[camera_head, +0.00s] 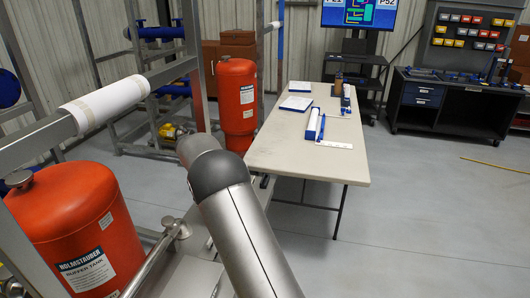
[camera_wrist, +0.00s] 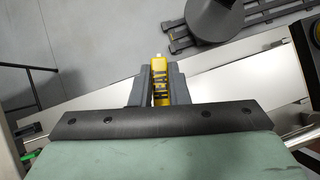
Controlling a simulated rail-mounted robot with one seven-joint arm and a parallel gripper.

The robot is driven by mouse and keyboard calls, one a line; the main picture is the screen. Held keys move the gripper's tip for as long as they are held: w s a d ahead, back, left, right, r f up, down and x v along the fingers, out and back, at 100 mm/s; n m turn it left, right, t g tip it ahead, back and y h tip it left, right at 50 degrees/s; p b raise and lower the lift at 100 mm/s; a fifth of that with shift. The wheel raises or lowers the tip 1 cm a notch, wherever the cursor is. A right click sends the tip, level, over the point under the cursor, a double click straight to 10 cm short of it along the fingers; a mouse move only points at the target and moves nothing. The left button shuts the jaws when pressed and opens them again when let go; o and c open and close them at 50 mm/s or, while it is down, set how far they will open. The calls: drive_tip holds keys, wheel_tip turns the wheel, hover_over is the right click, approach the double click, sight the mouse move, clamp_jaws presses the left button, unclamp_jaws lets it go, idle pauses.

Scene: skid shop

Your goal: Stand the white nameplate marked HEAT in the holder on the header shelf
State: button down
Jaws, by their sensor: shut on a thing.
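In the wrist view my gripper (camera_wrist: 160,88) is shut on a narrow yellow piece (camera_wrist: 159,78) with dark marks, held upright between the two grey fingers. The marks are too small to read. A long pale flat surface (camera_wrist: 95,100) lies below and beyond the fingers; I cannot tell whether it is the header shelf. No white nameplate marked HEAT and no holder can be made out for certain in either view. In the head view my arm hides part of the frame, and my gripper is not seen.
A beige table (camera_head: 305,165) carries a blue-and-white item (camera_head: 314,123), a white strip (camera_head: 334,145) and flat white pieces (camera_head: 296,103). Red tanks (camera_head: 237,100) and (camera_head: 75,225) stand at left by grey framing. A dark workbench (camera_head: 440,100) is at right.

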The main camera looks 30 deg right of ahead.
drive_tip(key=w+d+f+n+t, duration=0.4)
drive_tip(key=w+d+n+t, duration=0.1)
drive_tip(key=w+d+n, duration=0.5)
drive_tip(key=w+d+f+n+t, duration=0.3)
drive_tip(key=w+d+n+t, duration=0.3)
drive_tip(key=w+d+n, duration=0.4)
drive_tip(key=w+n, duration=0.1)
drive_tip(key=w, duration=0.2)
drive_tip(key=shift+w+d+f, duration=0.2)
drive_tip(key=shift+w+f, duration=0.2)
